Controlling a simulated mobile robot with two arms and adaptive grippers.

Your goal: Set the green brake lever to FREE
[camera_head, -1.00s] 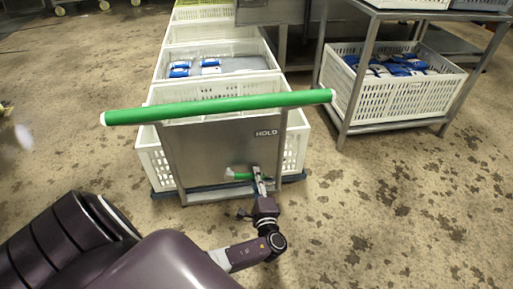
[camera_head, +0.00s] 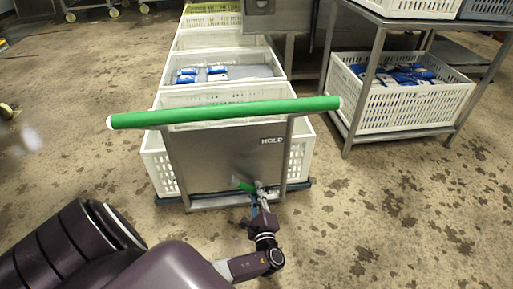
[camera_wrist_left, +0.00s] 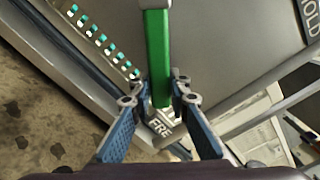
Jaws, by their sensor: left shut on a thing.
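The green brake lever (camera_head: 245,187) is on the lower part of the cart's grey metal end panel (camera_head: 215,155). In the left wrist view the lever (camera_wrist_left: 158,60) runs down between my fingers, its lower end close to a plate reading "FRE" (camera_wrist_left: 160,127), the rest of the word hidden. A HOLD label (camera_head: 272,141) is at the panel's upper right and shows partly in the wrist view (camera_wrist_left: 313,18). My left gripper (camera_head: 259,190) is shut on the lever, with a finger on each side (camera_wrist_left: 160,88). My right gripper is out of view.
A thick green push bar (camera_head: 225,113) crosses above the panel. White crates (camera_head: 298,155) with blue packs stand on the cart behind it. A metal rack (camera_head: 347,135) with another crate (camera_head: 400,105) stands at right. The stained floor is clear around the cart's front.

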